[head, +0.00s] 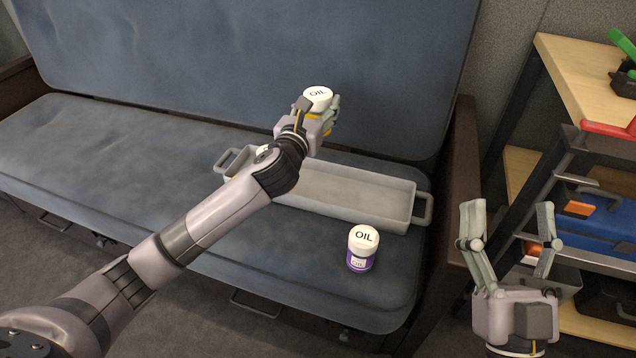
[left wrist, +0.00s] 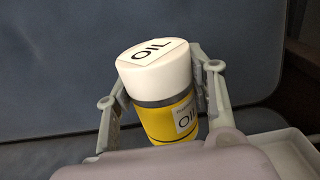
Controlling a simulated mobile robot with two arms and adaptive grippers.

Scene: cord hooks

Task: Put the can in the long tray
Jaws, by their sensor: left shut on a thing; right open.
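My left gripper (head: 312,119) is shut on a can with a white OIL lid (head: 317,96) and a yellow body, held above the far side of the long tray. The left wrist view shows this yellow can (left wrist: 168,118) between both fingers, slightly tilted. The long grey tray (head: 375,190) lies on the blue seat, with a handle at each end. A purple can with a white OIL lid (head: 362,249) stands upright on the seat in front of the tray's right end. My arm partly hides the tray's left part, where a bit of something white shows. My right gripper (head: 508,222) is open and empty.
The blue bench (head: 90,135) has a tall backrest close behind the tray and a dark armrest (head: 462,190) at its right. A shelf unit (head: 585,75) with tools and bins stands at the right. The tray's right half looks empty.

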